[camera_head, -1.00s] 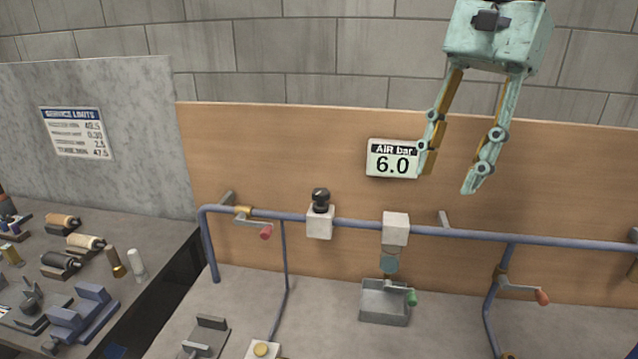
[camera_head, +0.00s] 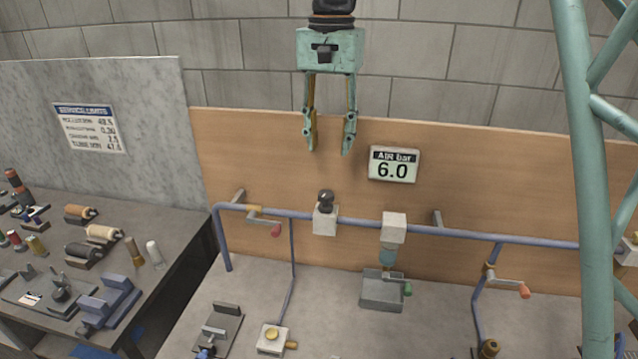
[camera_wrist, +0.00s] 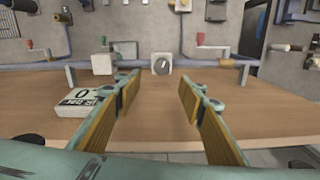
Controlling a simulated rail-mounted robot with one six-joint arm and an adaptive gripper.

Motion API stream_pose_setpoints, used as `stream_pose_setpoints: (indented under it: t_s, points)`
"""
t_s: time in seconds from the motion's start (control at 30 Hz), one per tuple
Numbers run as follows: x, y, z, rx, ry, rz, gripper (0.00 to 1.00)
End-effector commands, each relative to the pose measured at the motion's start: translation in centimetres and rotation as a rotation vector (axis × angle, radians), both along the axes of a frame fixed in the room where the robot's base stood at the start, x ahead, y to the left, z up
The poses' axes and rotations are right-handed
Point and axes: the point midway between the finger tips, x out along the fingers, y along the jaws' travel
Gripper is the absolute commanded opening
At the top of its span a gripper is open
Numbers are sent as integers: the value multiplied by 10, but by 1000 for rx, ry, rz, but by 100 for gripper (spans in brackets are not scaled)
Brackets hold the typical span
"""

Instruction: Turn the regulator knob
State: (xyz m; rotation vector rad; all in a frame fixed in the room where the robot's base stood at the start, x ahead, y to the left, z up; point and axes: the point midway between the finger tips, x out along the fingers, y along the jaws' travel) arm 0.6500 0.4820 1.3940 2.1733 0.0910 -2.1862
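The regulator knob (camera_head: 325,197) is a black knob on top of a white block (camera_head: 325,220) on the blue pipe. In the wrist view the knob (camera_wrist: 162,64) shows as a round face with a pointer, between and beyond my fingers. My gripper (camera_head: 330,150) is open and empty, pointing down above the knob with a clear gap. Its fingers (camera_wrist: 158,98) are spread apart in the wrist view. The pressure display (camera_head: 393,165) reads "AIR bar 6.0", right of my gripper.
Behind the blue pipe (camera_head: 460,233) stands a wooden panel (camera_head: 480,180). A red-handled lever (camera_head: 276,230) is left of the knob block, and a second white block (camera_head: 394,228) with a filter bowl is right of it. A bench (camera_head: 60,260) with parts stands left.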

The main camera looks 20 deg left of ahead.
Motion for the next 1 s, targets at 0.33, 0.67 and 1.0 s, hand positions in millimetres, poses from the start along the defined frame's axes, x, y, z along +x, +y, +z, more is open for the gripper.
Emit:
stream_pose_setpoints:
  t_s: [0.33,0.67,1.0]
  points:
    - [2,6,-1,-1,-6,12,37]
    - [2,6,-7,-1,-6,11,37]
    - [1,5,-40,-4,-3,11,37]
